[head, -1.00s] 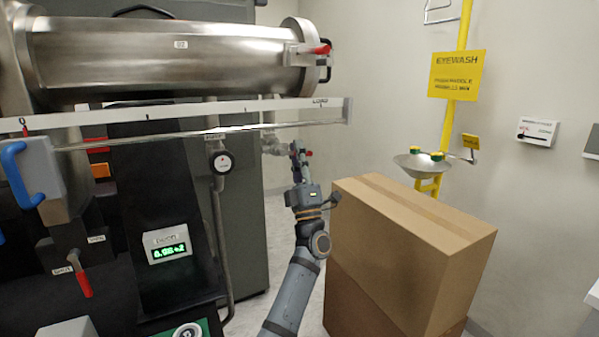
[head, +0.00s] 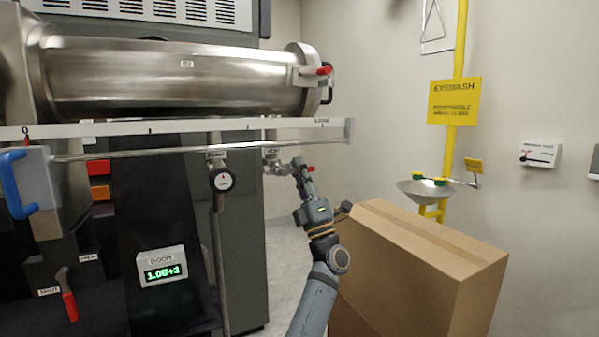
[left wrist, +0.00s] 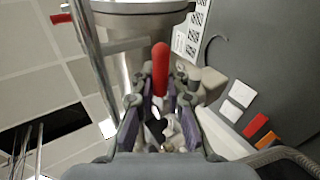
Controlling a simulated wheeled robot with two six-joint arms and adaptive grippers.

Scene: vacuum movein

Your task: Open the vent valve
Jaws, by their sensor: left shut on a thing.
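The vent valve (head: 275,166) sits on a pipe below the long white rail, right of the round gauge. Its red handle (head: 311,169) pokes out just right of my left gripper (head: 301,166). In the left wrist view the red handle (left wrist: 160,70) stands upright between the two fingers of my left gripper (left wrist: 155,110), which is shut on it. The fingers partly hide the valve's lower part. I cannot tell the handle's exact turn angle. My right gripper is in neither view.
A steel cylinder (head: 170,75) and the white rail (head: 190,124) lie above the valve. A cardboard box (head: 410,260) stands close right of my left arm. A red-handled lever (head: 70,305) and a lit door display (head: 163,270) are at left. An eyewash basin (head: 425,190) is behind the box.

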